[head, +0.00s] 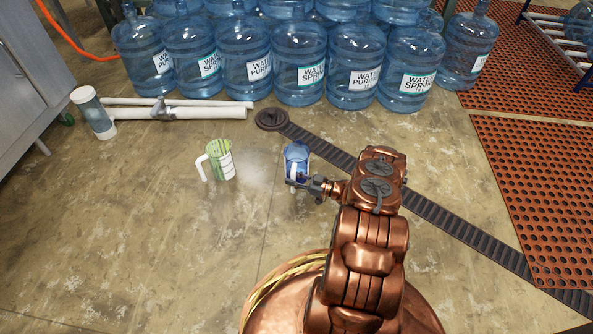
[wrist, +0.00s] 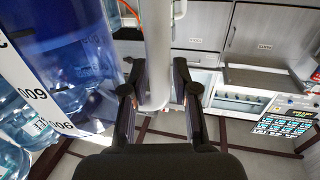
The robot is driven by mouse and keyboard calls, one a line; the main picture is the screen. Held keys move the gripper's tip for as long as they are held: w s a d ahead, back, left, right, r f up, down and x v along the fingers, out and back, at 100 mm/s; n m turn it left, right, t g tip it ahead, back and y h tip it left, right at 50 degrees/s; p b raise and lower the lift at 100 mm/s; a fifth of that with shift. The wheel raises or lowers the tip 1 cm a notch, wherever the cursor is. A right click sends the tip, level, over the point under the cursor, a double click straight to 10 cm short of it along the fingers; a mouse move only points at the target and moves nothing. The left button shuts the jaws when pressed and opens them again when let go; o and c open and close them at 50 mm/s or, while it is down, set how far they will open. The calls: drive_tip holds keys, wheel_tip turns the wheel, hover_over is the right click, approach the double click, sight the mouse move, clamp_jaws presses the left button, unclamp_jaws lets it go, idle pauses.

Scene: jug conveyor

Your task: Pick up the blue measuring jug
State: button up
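The blue measuring jug (head: 297,157) stands at the edge of the dark conveyor belt (head: 322,152) in the head view, partly hidden by my gripper. In the wrist view its blue body (wrist: 75,60) with white markings fills the left side, and its white handle (wrist: 158,50) runs down the middle. My gripper (wrist: 160,92) has one finger on each side of the handle and looks shut on it. In the head view my gripper (head: 304,182) is at the jug's near side.
A green and white jug (head: 220,160) with a white handle stands on the floor to the left. White pipes (head: 180,110) lie behind it. Several large water bottles (head: 300,70) line the back. Red perforated mats (head: 540,180) lie right. The floor left of the belt is mostly clear.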

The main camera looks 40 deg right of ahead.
clamp_jaws()
drive_tip(key=shift+r, duration=0.1)
idle(0.5)
drive_tip(key=shift+r+p, duration=0.5)
drive_tip(key=shift+r, duration=0.1)
drive_tip(key=r+p, duration=0.2)
drive_tip(key=shift+s+d+r, duration=0.1)
drive_tip(key=shift+s+r, duration=0.3)
drive_tip(key=s+d+p, duration=0.2)
drive_tip(key=s+p, duration=0.2)
drive_tip(key=s, duration=1.1)
drive_tip(key=shift+r+p, duration=0.3)
drive_tip(key=shift+r, duration=0.1)
drive_tip(key=shift+d, duration=0.1)
